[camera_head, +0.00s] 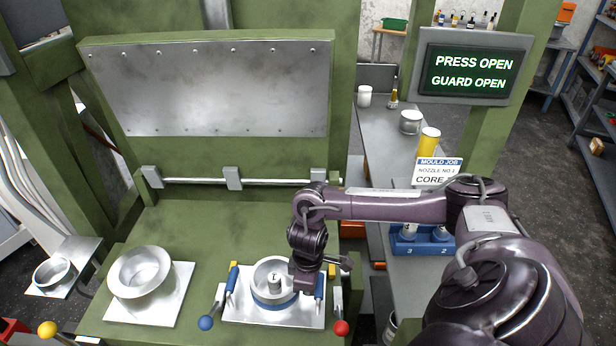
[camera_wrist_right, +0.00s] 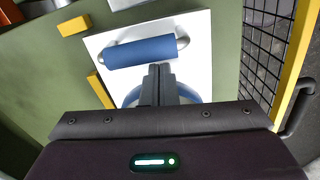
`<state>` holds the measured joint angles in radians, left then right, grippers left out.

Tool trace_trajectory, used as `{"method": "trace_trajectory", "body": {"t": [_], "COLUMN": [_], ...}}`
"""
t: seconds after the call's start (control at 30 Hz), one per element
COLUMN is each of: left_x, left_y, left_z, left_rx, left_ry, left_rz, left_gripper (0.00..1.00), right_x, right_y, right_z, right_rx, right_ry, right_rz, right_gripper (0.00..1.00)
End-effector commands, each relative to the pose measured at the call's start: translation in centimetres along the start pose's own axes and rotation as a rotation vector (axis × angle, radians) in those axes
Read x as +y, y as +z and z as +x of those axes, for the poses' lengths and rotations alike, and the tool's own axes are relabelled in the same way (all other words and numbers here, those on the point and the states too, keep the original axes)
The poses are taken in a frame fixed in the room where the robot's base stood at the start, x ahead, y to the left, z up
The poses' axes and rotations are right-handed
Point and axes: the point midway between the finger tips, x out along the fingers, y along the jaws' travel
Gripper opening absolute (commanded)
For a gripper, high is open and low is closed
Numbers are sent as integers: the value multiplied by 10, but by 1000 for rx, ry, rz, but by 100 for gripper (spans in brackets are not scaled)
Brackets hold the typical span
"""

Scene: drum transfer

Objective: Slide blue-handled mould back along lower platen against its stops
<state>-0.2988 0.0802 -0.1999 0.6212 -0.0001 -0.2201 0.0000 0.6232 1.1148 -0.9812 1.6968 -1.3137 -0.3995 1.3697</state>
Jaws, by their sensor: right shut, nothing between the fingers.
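The blue-handled mould (camera_head: 230,307) has a white base plate, a round metal body with a blue band and two blue handles. It sits on the green lower platen (camera_head: 195,235), right of centre. Yellow blocks stand near its far corners in the head view. In the right wrist view, one yellow block (camera_wrist_right: 73,26) lies just off a corner of the plate, and a blue handle (camera_wrist_right: 140,52) lies across. My right gripper (camera_head: 306,290) is at the right handle; its fingers (camera_wrist_right: 160,85) are together and empty, beside the handle. Contact is unclear. My left gripper is out of view.
Another mould (camera_head: 140,272) on a white plate sits left on the platen. Blue (camera_head: 206,323) and red (camera_head: 341,328) ball knobs stand at the front. A black mesh guard (camera_wrist_right: 265,45) borders the right side. The screen (camera_head: 470,73) reads PRESS OPEN, GUARD OPEN.

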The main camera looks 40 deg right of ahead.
Motion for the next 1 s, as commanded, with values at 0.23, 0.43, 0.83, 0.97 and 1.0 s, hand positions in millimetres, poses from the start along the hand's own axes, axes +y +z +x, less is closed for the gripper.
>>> {"method": "trace_trajectory", "body": {"t": [0.23,0.43,0.83,0.97,1.0], "left_x": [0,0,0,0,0], "left_y": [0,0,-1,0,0], "left_z": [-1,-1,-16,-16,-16], "left_rx": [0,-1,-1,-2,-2], "left_ry": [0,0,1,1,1], "left_rz": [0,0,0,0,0], "left_gripper": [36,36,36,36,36], "right_x": [0,0,0,0,0], "right_y": [0,0,21,21,22], "right_z": [10,10,10,10,10], "right_rx": [-1,0,-4,-6,-7], "right_ry": [2,1,2,2,2], "right_rz": [0,0,-1,-1,-1], "right_gripper": [0,0,0,0,0]}}
